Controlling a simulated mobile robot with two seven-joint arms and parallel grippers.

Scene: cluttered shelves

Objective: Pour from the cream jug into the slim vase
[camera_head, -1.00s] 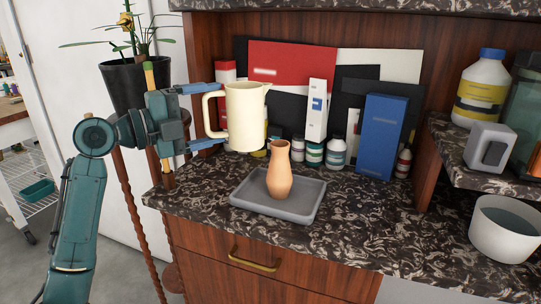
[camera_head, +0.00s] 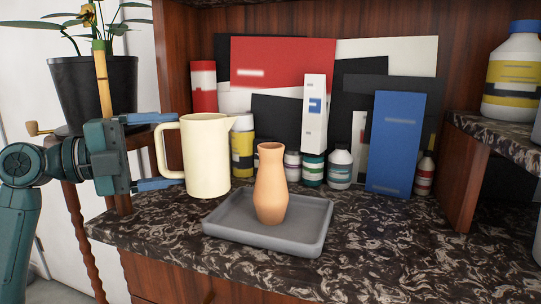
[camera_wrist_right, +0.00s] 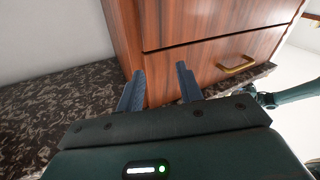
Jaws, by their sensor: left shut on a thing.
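The cream jug (camera_head: 206,158) is upright in the head view, its spout on the right side and its handle on the left. My left gripper (camera_head: 158,152) is shut on the jug's handle, with one finger above and one below in the picture. The slim vase (camera_head: 271,188), orange-tan and narrow-necked, stands upright on a grey tray (camera_head: 318,232), to the right of the jug and apart from it. The inside of the jug is hidden. My right gripper (camera_wrist_right: 158,78) is open and empty in the right wrist view, in front of the wooden drawers.
Several small bottles stand behind the vase, including a yellow-labelled one (camera_head: 242,155) beside the jug. A blue box (camera_head: 395,145) and a white box (camera_head: 314,115) stand at the back. A potted plant (camera_head: 93,90) is behind my left arm. The counter's right front (camera_head: 400,240) is clear.

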